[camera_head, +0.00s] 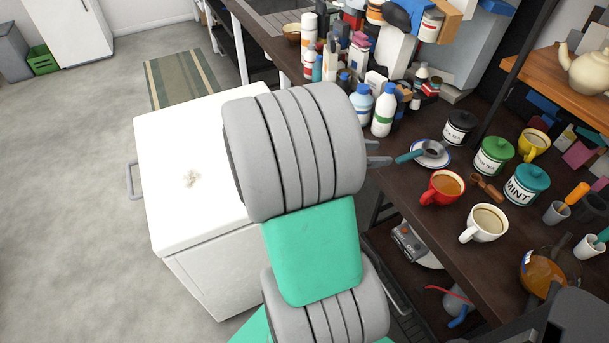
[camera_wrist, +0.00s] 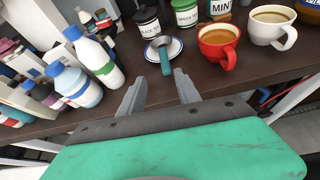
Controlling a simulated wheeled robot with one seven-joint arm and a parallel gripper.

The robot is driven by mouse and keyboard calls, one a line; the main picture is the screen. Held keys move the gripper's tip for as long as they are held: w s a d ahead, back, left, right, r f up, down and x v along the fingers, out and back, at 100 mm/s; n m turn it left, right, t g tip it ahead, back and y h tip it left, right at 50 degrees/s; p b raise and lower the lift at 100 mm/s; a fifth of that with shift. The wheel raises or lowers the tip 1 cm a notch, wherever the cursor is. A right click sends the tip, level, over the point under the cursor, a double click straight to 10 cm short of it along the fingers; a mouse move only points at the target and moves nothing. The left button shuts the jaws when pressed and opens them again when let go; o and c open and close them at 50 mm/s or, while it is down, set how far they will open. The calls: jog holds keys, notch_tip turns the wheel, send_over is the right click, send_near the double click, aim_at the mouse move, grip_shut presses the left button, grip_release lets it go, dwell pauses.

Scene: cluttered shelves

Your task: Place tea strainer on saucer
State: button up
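The tea strainer (camera_head: 431,149) has a dark round bowl and a teal handle. Its bowl lies on the white saucer (camera_head: 443,160) with a blue rim, and its handle sticks out over the saucer's edge towards my gripper (camera_head: 378,154). In the wrist view the strainer (camera_wrist: 165,61) rests on the saucer (camera_wrist: 177,47), with its handle pointing at the gap between my fingers. My gripper (camera_wrist: 160,89) is open and empty, with its fingertips just short of the handle end. In the head view my arm hides part of the gripper.
A red mug (camera_head: 441,188) and a white mug (camera_head: 484,224) stand in front of several labelled jars, such as the green one (camera_head: 494,155). White bottles (camera_head: 385,110) crowd the other side of the saucer. The dark counter (camera_head: 400,185) is clear before the saucer.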

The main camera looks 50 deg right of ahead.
jog(key=w+a+f+m+t+y, duration=0.2)
jog(key=w+a+m+t+y, duration=0.2)
jog(key=w+a, duration=0.65)
jog(key=w+a+f+m+t+y, duration=0.25)
jog(key=w+a+m, duration=0.35)
jog(key=a, duration=0.7)
jog(key=a+r+m+y+p, duration=0.1)
jog(key=a+r+y, duration=0.1)
jog(key=a, duration=0.6)
jog(key=s+a+r+m+t+y+p, duration=0.1)
jog(key=a+r+y, duration=0.2)
jog(key=a, duration=0.6)
jog(key=shift+a+r, duration=0.3)
jog(key=shift+r, duration=0.35)
jog(key=shift+y, duration=0.25)
